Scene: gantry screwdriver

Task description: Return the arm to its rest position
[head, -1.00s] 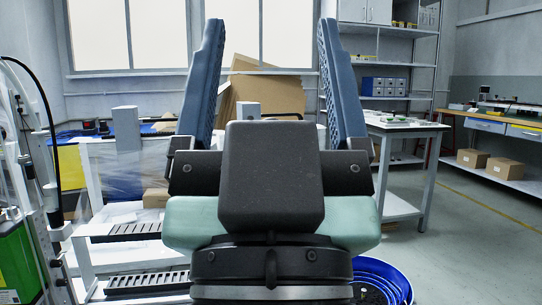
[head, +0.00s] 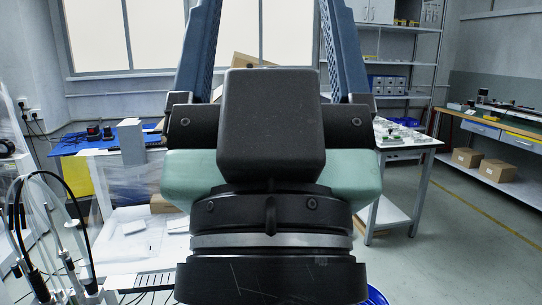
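My gripper (head: 262,45) fills the middle of the head view, close to the camera. Its two blue-grey fingers point up and stand wide apart, and their tips run out of the top of the picture. Only the window and part of a cardboard box show between them, so it is open and empty. The black and green wrist below it hides much of the middle of the room.
A blue-topped bench (head: 85,143) with small devices stands at left, with hoses and cables (head: 45,235) in front. A white table (head: 410,145) stands right of my gripper. A workbench (head: 510,130) with cardboard boxes below (head: 484,164) lines the right wall. Floor between is clear.

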